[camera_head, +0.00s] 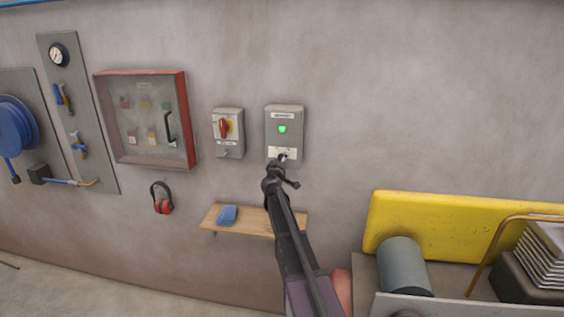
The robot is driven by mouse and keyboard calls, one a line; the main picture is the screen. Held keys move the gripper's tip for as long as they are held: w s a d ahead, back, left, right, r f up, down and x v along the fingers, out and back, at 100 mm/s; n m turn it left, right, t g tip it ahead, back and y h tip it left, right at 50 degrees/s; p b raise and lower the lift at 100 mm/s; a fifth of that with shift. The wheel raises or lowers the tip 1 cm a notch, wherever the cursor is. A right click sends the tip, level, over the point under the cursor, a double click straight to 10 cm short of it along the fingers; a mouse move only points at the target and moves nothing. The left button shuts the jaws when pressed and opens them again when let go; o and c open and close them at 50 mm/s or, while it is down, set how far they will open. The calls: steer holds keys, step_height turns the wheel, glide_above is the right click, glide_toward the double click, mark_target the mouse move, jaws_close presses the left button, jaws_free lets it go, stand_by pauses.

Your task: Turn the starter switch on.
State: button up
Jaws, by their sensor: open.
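A grey wall box (284,118) with a lit green lamp (282,129) and a white label plate hangs on the wall, just right of the picture's middle. To its left is a smaller grey box (228,150) with a red rotary switch (224,127) on a yellow plate. The labels are too small to read, so I cannot tell which one is the starter. My gripper (284,162) is open at the lower edge of the green-lamp box and covers part of it. Whether it touches the box or a lever there cannot be made out.
A wooden shelf (262,229) with a blue item (227,215) sits below the boxes. A red-framed cabinet (190,120) and ear defenders (162,198) are to the left. A yellow panel (460,225) and a grey cylinder (403,264) fill the lower right. The wall right of the boxes is bare.

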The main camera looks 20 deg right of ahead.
steer(key=v, duration=1.1)
steer(key=shift+s, duration=0.1)
steer(key=s+a+f+m+g+y, duration=0.1)
steer(key=s+a+f+m+g, duration=0.2)
steer(key=s+f, duration=0.4)
steer(key=s+a+f+m+g+y, duration=0.1)
steer(key=s+a+f+m+g, duration=0.15)
steer(key=s+f+g, duration=0.45)
steer(key=s+a+f+g+y, duration=0.2)
steer(key=s+a+y, duration=0.2)
steer(key=s+a, duration=0.3)
steer(key=s+a+f+g+y, duration=0.2)
steer(key=s+a+g+y, duration=0.1)
steer(key=s+a, duration=0.4)
steer(key=s+y, duration=0.1)
steer(key=s, duration=0.2)
steer(key=shift+s+a+f, duration=0.15)
steer(key=shift+a+f, duration=0.15)
steer(key=shift+a, duration=0.1)
